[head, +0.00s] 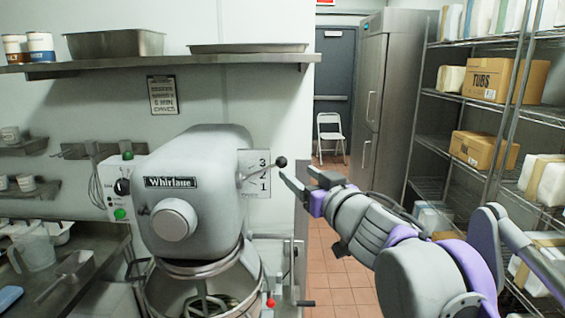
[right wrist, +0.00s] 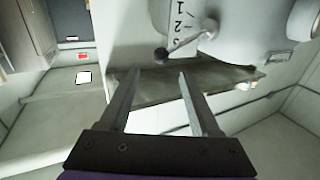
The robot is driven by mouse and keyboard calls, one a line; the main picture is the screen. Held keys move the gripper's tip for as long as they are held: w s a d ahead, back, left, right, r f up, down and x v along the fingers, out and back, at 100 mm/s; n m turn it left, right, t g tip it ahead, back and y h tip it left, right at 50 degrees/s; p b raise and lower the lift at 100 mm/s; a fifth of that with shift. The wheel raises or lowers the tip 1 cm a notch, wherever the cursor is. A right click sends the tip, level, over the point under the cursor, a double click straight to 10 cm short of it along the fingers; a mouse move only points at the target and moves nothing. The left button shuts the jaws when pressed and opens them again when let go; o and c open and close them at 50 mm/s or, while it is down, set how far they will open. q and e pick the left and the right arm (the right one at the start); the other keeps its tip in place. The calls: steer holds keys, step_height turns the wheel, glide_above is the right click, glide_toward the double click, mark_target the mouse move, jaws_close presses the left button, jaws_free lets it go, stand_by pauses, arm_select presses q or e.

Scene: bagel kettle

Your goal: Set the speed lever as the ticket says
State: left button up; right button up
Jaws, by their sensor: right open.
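The grey mixer (head: 190,190) carries a speed lever (head: 281,161) with a dark ball knob on a thin rod. The lever tilts up to the right in the head view, across a white number plate (head: 259,160) where 3 shows at top and 1 at bottom. In the right wrist view the plate (right wrist: 180,22) appears inverted and the knob (right wrist: 161,55) shows just beyond my fingertips. My right gripper (head: 297,172) is open and empty, close to the knob. A ticket (head: 162,94) hangs on the wall; its writing is too small to read surely. My left gripper is out of view.
The mixer bowl (head: 205,290) sits under the head. A shelf (head: 170,68) with pans runs above. A wire rack (head: 510,110) with boxes stands at right. A folding chair (head: 331,138) stands on the tiled floor by the door.

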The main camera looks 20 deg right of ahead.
mark_target(284, 164)
steer(key=w, duration=0.3)
steer(key=w+a+p, duration=0.1)
steer(key=w, duration=0.5)
steer(key=shift+w+a+p, duration=0.2)
steer(key=shift+a+p, duration=0.15)
steer(key=shift+p, duration=0.05)
steer(key=c, duration=1)
jaws_close()
steer(key=shift+f, duration=0.15)
